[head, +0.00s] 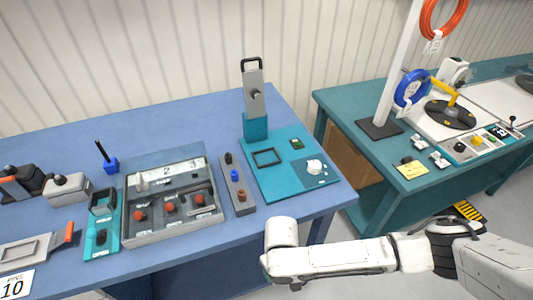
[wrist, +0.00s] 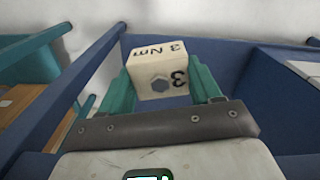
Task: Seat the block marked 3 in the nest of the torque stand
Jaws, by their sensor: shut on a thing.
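In the head view, the torque stand (head: 318,190) is a teal base with an upright and grey head at the back. Its nest (head: 256,160), an empty dark square frame, lies in front of the upright. In the head view my arm is low at right, in front of the table; my gripper and the block cannot be made out there.
A grey case (head: 172,235) with numbered places and red knobs stands left of the stand. A narrow rack (head: 247,207) with coloured knobs lies between them. A second teal table (head: 345,115) stands at right, beyond a gap.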

